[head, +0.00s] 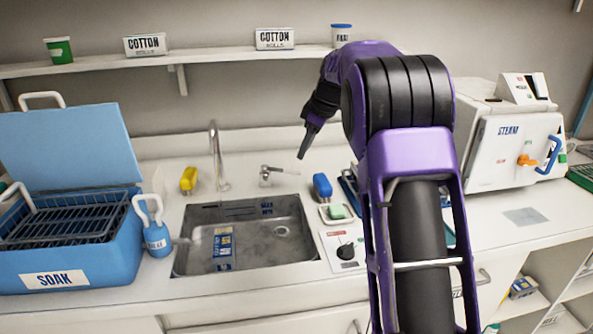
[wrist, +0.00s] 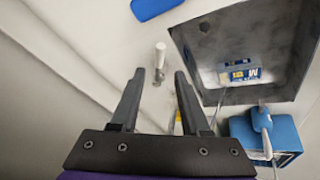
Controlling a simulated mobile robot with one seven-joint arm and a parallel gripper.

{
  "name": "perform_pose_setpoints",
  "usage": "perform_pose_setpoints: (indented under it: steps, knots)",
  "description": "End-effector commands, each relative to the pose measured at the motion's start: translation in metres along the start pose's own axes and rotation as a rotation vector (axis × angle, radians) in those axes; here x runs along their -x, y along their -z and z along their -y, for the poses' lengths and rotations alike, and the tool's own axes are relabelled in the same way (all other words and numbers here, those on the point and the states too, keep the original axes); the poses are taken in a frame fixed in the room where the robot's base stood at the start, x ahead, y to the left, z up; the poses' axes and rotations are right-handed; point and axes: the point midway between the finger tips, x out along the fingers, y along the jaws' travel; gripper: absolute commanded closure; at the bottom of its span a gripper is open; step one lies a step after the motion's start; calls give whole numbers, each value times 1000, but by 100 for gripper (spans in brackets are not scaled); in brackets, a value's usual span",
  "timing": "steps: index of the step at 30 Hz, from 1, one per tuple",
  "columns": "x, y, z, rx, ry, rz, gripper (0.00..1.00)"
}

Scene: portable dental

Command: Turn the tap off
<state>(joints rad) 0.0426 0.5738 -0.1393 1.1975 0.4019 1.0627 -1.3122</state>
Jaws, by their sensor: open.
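The tap has a tall thin metal spout (head: 215,150) at the back edge of the sink. A small tap lever (head: 277,169) with a pale handle stands on the counter to the right of the spout. I cannot tell whether water is running. My gripper (head: 303,150) is open and empty, fingers pointing down, above the counter to the right of the lever in the head view. In the wrist view, the pale lever handle (wrist: 160,55) shows just beyond and between the tips of my gripper (wrist: 160,76), with no visible contact.
The sink (head: 190,240) holds a blue packet (head: 223,246). A green sponge (head: 338,212) sits on a dish. The blue soak box (head: 110,262) is left, the steam unit (head: 500,150) right.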

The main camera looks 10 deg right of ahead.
Motion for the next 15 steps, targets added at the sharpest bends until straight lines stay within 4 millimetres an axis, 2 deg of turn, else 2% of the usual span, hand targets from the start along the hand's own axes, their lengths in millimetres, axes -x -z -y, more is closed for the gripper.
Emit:
perform_pose_setpoints:
  steps: [1,6,12,15]
  knots:
    - [-14,-1,1,0,2,3,54]
    - [-50,-1,1,1,2,1,54]
    - [-80,0,0,0,0,1,54]
    - [-87,0,0,0,-1,0,54]
